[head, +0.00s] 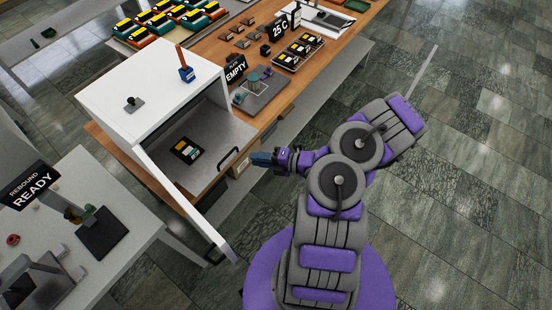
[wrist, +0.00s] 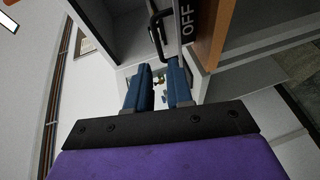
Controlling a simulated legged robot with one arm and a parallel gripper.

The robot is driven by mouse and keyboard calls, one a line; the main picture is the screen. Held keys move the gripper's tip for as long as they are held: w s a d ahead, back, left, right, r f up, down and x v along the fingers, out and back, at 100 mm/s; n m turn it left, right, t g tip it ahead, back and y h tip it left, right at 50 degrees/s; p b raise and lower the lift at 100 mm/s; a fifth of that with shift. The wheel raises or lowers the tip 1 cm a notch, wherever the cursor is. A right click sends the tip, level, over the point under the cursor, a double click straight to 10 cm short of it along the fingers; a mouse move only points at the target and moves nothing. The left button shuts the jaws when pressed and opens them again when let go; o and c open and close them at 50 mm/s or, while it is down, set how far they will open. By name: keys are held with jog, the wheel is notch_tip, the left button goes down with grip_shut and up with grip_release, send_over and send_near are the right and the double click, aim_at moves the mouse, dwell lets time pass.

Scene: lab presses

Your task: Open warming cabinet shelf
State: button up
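The warming cabinet (head: 125,92) is a white box on the left, with its white door (head: 183,205) swung open. Its grey metal shelf (head: 213,128) shows in the opening and carries a dark pack with coloured labels (head: 186,150). A black bar handle (head: 228,159) is at the shelf's front edge. The handle also shows in the wrist view (wrist: 155,36), beside an OFF label (wrist: 187,20). My gripper (head: 256,159) has blue fingers and is just right of the handle. In the wrist view its fingers (wrist: 160,70) are parted and empty, with the handle beyond their tips.
A wooden bench (head: 215,48) behind holds an EMPTY sign (head: 236,69), a 25 C sign (head: 279,29) and trays of packs. A white table (head: 140,232) with a REBOUND READY sign (head: 28,186) stands lower left. Tiled floor (head: 460,160) is clear at right.

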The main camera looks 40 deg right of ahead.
jog(key=v, duration=0.5)
jog(key=shift+s+d, duration=0.15)
jog(key=shift+d, duration=0.15)
jog(key=shift+a, duration=0.35)
